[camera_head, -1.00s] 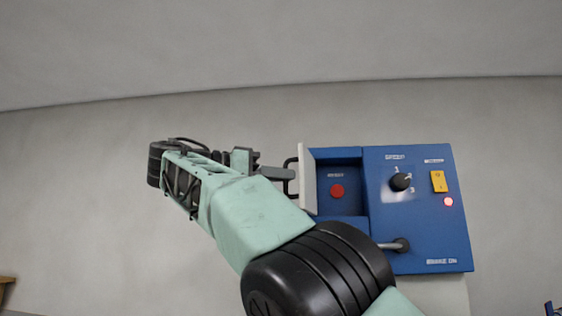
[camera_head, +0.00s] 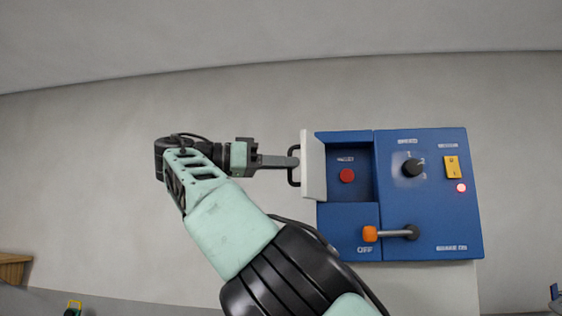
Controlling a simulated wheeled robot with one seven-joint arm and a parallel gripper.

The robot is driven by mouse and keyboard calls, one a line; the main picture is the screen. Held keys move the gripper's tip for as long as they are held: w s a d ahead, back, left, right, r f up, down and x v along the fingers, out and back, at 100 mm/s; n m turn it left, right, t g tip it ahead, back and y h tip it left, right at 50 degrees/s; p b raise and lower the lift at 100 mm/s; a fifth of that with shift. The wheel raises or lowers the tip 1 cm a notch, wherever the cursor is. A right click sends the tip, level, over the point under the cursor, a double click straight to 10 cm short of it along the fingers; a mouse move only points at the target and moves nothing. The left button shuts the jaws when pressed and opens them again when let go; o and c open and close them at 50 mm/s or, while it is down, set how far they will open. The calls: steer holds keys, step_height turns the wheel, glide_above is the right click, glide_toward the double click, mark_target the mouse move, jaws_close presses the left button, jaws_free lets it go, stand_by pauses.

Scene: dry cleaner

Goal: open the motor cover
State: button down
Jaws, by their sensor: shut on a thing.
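The motor cover (camera_head: 313,165) is a pale panel standing swung out at the left edge of the blue control box (camera_head: 430,215). Behind it an open recess shows a red button (camera_head: 347,176). The cover has a dark bar handle (camera_head: 292,167) on its left face. My gripper (camera_head: 292,162) reaches in from the left and is shut on this handle. The fingertips partly hide the handle.
A wooden edge (camera_head: 12,267) shows at lower left. The wall left of the cover is bare.

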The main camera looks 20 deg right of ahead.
steer(key=shift+w+d+f, duration=0.15)
steer(key=shift+d+f, duration=0.05)
steer(key=shift+d, duration=0.1)
steer(key=c, duration=1.7)
jaws_free()
steer(key=shift+d, duration=0.1)
steer(key=shift+o, duration=0.9)
steer(key=shift+w+d, duration=0.25)
steer(key=shift+d, duration=0.1)
steer(key=shift+s+a, duration=0.15)
steer(key=shift+a, duration=0.05)
steer(key=shift+a, duration=0.1)
steer(key=shift+s+b, duration=0.2)
steer(key=shift+b, duration=0.15)
